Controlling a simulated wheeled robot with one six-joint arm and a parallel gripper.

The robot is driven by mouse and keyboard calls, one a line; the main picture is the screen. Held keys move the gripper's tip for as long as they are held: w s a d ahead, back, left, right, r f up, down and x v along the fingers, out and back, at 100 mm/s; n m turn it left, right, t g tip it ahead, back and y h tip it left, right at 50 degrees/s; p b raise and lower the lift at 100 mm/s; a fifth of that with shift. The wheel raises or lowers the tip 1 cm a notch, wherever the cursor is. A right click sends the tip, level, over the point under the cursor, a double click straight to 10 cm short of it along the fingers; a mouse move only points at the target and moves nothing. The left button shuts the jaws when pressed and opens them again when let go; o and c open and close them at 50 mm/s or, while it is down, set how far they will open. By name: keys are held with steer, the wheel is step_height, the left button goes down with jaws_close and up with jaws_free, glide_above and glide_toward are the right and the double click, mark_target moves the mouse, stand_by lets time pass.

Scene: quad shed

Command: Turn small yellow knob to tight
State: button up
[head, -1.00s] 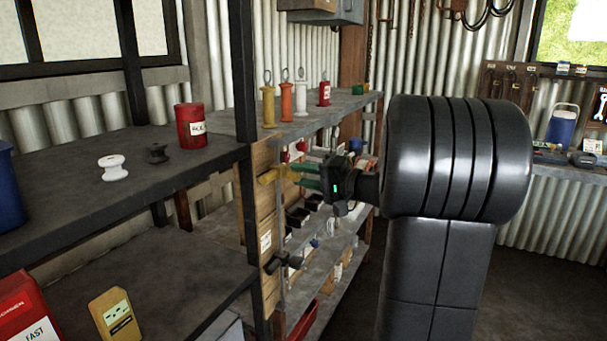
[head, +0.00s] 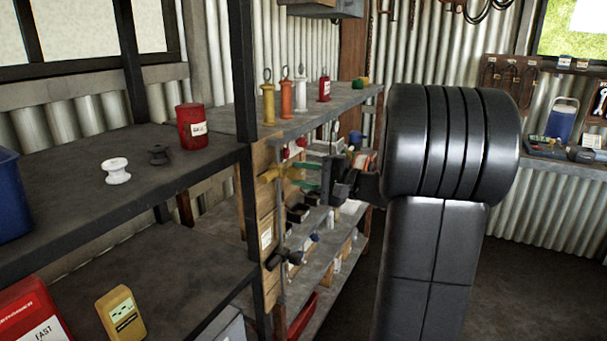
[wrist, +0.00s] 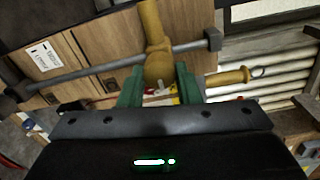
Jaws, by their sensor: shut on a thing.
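The small yellow knob (wrist: 156,50) sits on the wooden panel in the wrist view, with a long neck running up and a rounder body below. Its lower part is between the green fingers of my gripper (wrist: 158,88), which is shut on it. A grey metal bar (wrist: 105,69) with dark ends lies across the picture close to the knob; I cannot tell whether they touch. In the head view the yellow knob (head: 269,174) shows at the left of my gripper (head: 302,174), at the shelf end. The knob's far side and any tightness mark are hidden.
The dark shelf post (head: 243,130) stands just left of the panel. Yellow, orange and white ringed items stand on the shelf top above, including the yellow one (head: 268,104). A dark clamp (head: 285,257) is below. Several small bins line the shelves behind my gripper.

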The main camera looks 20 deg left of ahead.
steer(key=o, duration=1)
steer(key=d, duration=0.4)
steer(key=d+b, duration=0.1)
steer(key=d, duration=0.4)
steer(key=s+d, duration=0.1)
steer(key=d, duration=0.3)
steer(key=shift+d+r+b, duration=0.15)
steer(key=shift+d+b, duration=0.2)
steer(key=shift+d, duration=0.05)
steer(key=shift+a, duration=0.15)
steer(key=a, duration=0.4)
steer(key=a+p, duration=0.1)
steer(key=a, duration=0.4)
steer(key=w+a, duration=0.1)
steer(key=a, duration=0.3)
steer(key=shift+a+f+p, duration=0.2)
steer(key=shift+a+p, duration=0.1)
steer(key=shift+p, duration=0.05)
steer(key=shift+d, duration=0.1)
